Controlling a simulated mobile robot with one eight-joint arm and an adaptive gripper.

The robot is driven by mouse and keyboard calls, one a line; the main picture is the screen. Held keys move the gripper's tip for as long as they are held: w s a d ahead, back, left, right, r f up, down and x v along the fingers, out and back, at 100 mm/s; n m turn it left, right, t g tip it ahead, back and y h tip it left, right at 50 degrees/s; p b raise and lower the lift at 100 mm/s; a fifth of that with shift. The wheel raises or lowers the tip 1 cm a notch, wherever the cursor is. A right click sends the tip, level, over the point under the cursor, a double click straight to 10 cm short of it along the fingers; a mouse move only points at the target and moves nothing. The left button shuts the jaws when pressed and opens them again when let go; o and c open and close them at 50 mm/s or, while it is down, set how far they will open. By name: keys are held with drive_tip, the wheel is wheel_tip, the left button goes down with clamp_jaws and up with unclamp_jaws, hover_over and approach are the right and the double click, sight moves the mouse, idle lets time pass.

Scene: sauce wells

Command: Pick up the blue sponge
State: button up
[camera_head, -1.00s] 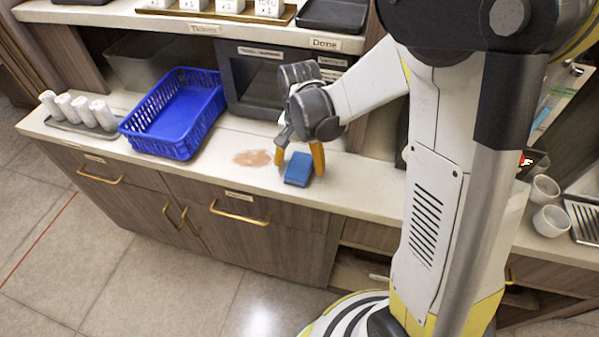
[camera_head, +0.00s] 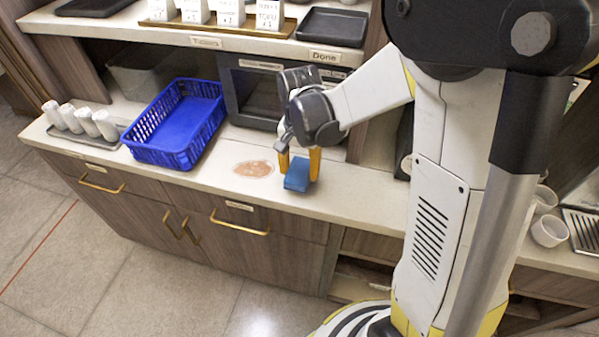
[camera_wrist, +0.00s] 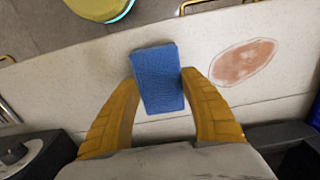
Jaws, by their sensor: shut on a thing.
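The blue sponge (camera_head: 297,175) is a small block at the counter's front part, to the right of a reddish-brown stain. My gripper (camera_head: 299,165) has its two yellow fingers on either side of the sponge, closed on it. In the wrist view the sponge (camera_wrist: 158,80) sits between the fingertips of my gripper (camera_wrist: 158,88), touching both. It appears at or just above the counter; the gap beneath it is too small to tell.
A reddish-brown stain (camera_head: 254,169) lies left of the sponge. A blue basket (camera_head: 160,152) stands further left, beside a tray of white rolled items (camera_head: 83,119). A dark appliance (camera_head: 232,95) stands behind. White cups (camera_head: 549,230) are at the right. The counter's front is free.

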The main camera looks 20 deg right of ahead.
wheel_tip(320, 180, up, 2)
drive_tip(key=shift+r+p, duration=0.2)
drive_tip(key=shift+p, duration=0.2)
drive_tip(key=s+d+r+p, duration=0.3)
drive_tip(key=s+d+r, duration=0.3)
drive_tip(key=d, duration=0.3)
drive_tip(key=shift+s+r+p, duration=0.2)
drive_tip(key=shift+s+p, duration=0.1)
drive_tip(key=shift+s, duration=0.45)
